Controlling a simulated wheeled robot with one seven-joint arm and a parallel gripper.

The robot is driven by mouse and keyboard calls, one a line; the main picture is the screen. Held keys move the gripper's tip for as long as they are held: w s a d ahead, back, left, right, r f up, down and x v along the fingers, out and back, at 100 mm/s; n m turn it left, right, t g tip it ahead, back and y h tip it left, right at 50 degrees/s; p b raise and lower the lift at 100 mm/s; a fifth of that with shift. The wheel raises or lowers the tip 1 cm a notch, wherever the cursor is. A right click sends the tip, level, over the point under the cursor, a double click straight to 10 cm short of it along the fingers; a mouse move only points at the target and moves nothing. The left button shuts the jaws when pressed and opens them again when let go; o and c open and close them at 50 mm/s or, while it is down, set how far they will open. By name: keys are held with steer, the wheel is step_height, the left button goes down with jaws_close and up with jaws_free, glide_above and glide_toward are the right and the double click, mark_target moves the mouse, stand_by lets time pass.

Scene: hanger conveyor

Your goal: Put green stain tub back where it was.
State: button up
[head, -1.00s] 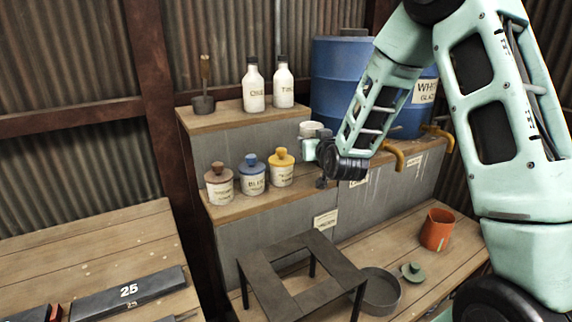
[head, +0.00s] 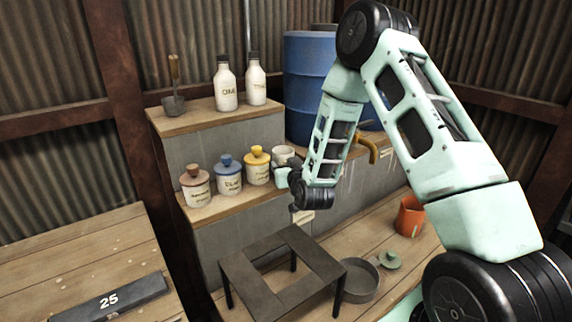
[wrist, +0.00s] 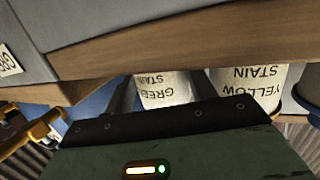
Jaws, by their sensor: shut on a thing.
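The green stain tub (head: 284,154) is a white pot without a lid, to the right of the yellow stain tub (head: 257,168) on the middle shelf step. My gripper (head: 289,175) is shut on the green tub from the front. In the wrist view the green tub (wrist: 167,90) appears upside down with its label between my fingers, beside the yellow tub (wrist: 248,88). Its base is close to the shelf; I cannot tell if it touches. A green lid (head: 388,260) lies on the lower bench.
The blue tub (head: 229,174) and brown-lidded tub (head: 196,186) stand farther left on the step. Two white bottles (head: 226,88) stand above. A blue barrel (head: 308,85) with a tap is behind my arm. A dark stand (head: 240,275), grey dish (head: 360,285) and orange pot (head: 409,217) occupy the bench.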

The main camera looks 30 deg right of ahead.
steer(key=shift+f, duration=0.2)
steer(key=o, duration=0.8)
steer(key=shift+r, duration=0.1)
steer(key=shift+r, duration=0.1)
steer(key=v, duration=1)
steer(key=shift+r, duration=0.25)
